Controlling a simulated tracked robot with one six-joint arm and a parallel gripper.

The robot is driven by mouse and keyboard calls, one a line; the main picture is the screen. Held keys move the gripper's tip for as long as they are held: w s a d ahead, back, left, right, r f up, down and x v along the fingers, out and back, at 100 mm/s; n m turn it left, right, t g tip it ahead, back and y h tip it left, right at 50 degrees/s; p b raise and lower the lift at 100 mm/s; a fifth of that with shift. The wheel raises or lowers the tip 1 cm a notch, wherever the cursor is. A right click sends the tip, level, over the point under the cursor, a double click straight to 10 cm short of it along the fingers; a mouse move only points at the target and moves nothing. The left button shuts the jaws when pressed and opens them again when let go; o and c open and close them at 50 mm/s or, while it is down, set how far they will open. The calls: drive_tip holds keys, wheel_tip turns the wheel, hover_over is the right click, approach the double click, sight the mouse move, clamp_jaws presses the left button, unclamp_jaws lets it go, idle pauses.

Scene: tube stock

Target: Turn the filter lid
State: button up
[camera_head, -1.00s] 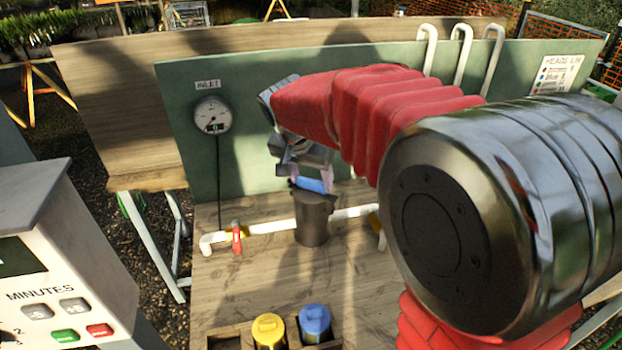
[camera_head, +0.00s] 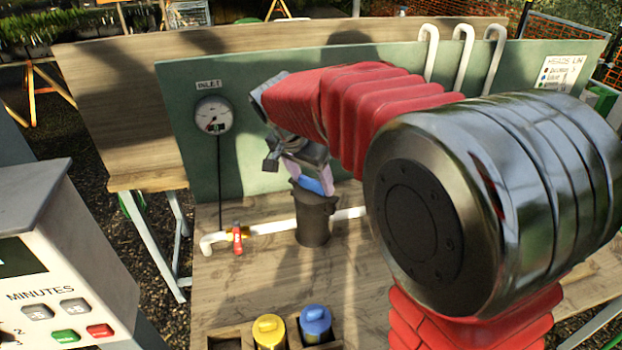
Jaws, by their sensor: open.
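The dark grey filter body (camera_head: 313,222) stands upright on the bench, in line with a white pipe. A blue lid piece (camera_head: 311,186) shows at its top. My gripper (camera_head: 310,178) is at the filter top, its pinkish fingertips on either side of the blue piece and the jaws open. My gripper and arm partly hide the lid. I cannot tell whether the fingers touch it.
A red valve handle (camera_head: 237,239) sits on the white pipe (camera_head: 270,228) left of the filter. A yellow cap (camera_head: 269,330) and a blue cap (camera_head: 316,322) stand in a wooden rack at the front. An inlet gauge (camera_head: 213,115) hangs on the green panel (camera_head: 180,90).

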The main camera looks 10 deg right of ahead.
drive_tip(key=v, duration=1.3)
drive_tip(key=shift+s+a+r, duration=0.15)
drive_tip(key=shift+s+r, duration=0.05)
drive_tip(key=shift+r, duration=0.05)
